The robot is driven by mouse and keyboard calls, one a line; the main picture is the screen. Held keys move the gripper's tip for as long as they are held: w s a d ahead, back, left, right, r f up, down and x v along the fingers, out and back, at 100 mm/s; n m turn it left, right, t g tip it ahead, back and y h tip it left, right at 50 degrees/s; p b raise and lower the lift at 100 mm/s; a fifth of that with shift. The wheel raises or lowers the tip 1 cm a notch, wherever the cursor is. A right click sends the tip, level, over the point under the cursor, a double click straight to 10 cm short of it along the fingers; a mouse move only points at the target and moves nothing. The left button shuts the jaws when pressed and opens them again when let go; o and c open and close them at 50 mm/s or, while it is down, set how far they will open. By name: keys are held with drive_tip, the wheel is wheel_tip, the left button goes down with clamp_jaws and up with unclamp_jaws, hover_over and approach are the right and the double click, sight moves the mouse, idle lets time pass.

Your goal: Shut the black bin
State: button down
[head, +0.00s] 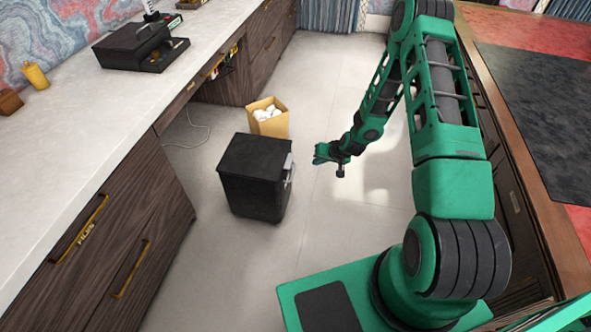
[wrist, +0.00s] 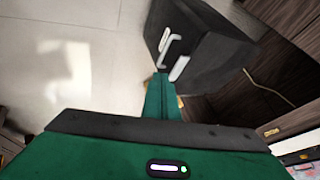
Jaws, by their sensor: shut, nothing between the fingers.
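The black bin (head: 252,192) stands upright on the floor in the middle of the head view. Its dark top looks flat and level, with no opening visible, though I cannot tell if the lid is fully seated. A pale metal handle (head: 288,168) is on its right side. My gripper (head: 319,156) is to the right of the bin, at about lid height, with a gap between them in the head view. In the wrist view the bin (wrist: 212,48) is tilted beyond my shut, empty fingers (wrist: 160,78), and the pale handle (wrist: 170,46) is close to their tips.
A tan box with white crumpled contents (head: 266,125) stands behind the bin. Wooden desk drawers (head: 120,245) are at the left, under a pale desktop (head: 60,130) holding a black case (head: 140,45). A pale cable (head: 195,130) lies on the floor. Open floor surrounds the bin's front and right.

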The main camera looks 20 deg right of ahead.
drive_tip(key=w+a+f, duration=0.7)
drive_tip(key=w+f, duration=0.1)
drive_tip(key=f, duration=0.2)
drive_tip(key=shift+f+m+t, duration=0.3)
drive_tip(key=shift+f, duration=0.05)
drive_tip(key=shift+d, duration=0.1)
